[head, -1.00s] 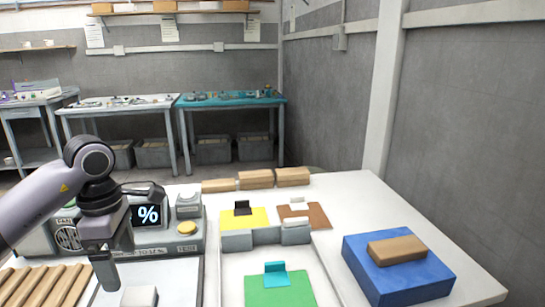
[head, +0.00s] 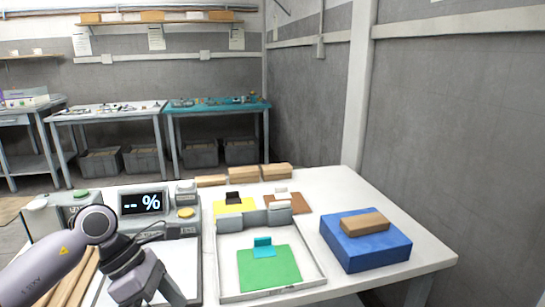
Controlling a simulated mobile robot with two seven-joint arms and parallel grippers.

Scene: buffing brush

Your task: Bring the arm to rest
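My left arm comes in from the lower left. Its gripper (head: 168,292) is low over the white panel (head: 182,252) in front of the grey machine, cut by the bottom edge of the head view. Its fingertips are out of frame, so I cannot tell whether it is open or shut or holds anything. My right gripper is not in view.
A blue block (head: 365,250) with a wooden block (head: 365,223) on top stands at the right. Yellow (head: 232,207) and brown (head: 300,204) sheets lie behind the tray. Several wooden blocks (head: 276,172) line the table's back. Wooden slats (head: 72,282) lie at the lower left.

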